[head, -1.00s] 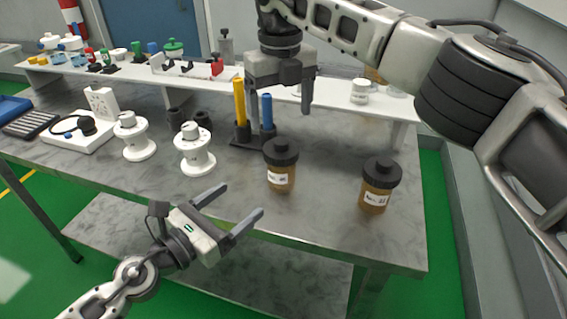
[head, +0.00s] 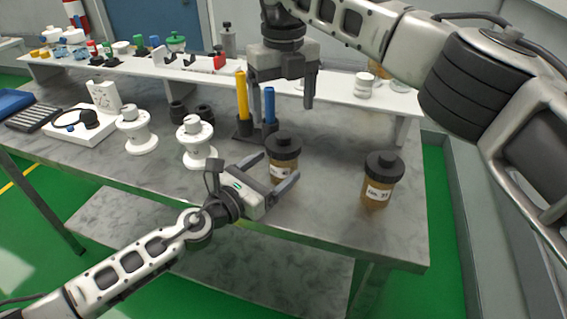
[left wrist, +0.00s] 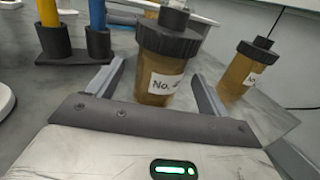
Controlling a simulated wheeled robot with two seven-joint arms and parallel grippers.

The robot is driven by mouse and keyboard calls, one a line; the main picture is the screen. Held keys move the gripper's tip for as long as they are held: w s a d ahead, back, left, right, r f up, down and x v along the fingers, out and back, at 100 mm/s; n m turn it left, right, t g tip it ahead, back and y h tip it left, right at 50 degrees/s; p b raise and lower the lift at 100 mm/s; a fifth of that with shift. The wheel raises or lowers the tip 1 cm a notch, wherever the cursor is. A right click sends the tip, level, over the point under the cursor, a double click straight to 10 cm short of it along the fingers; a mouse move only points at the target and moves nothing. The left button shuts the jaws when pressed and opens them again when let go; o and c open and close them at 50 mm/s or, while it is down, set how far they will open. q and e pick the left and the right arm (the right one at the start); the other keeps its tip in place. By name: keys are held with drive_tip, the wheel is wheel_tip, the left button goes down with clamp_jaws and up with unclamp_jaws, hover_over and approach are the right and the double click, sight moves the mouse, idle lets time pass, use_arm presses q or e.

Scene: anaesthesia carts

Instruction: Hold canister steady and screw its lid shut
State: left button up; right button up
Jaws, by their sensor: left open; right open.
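Two amber canisters with black knobbed lids and white labels stand upright near the table's front. The left canister (head: 279,171) has its lid (head: 283,146) resting on top; I cannot tell how tight it is. The right canister (head: 377,192) stands apart to its right. My left gripper (head: 275,172) is open, with its fingers reaching to either side of the left canister's body. In the left wrist view the left canister (left wrist: 157,88) sits between the spread fingers, without clear contact. My right gripper (head: 283,95) is open and empty, above the table behind the left canister.
A dark holder (head: 250,130) with yellow and blue cylinders stands behind the left canister. White spools (head: 198,145) stand to the left. A white raised shelf (head: 330,97) with small items runs along the back.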

sight(283, 134)
use_arm(q)
drive_tip(key=x, duration=0.5)
drive_tip(key=shift+w+d, duration=0.25)
clamp_jaws()
use_arm(e)
drive_tip(key=n, duration=1.8)
drive_tip(key=shift+f, duration=4.05)
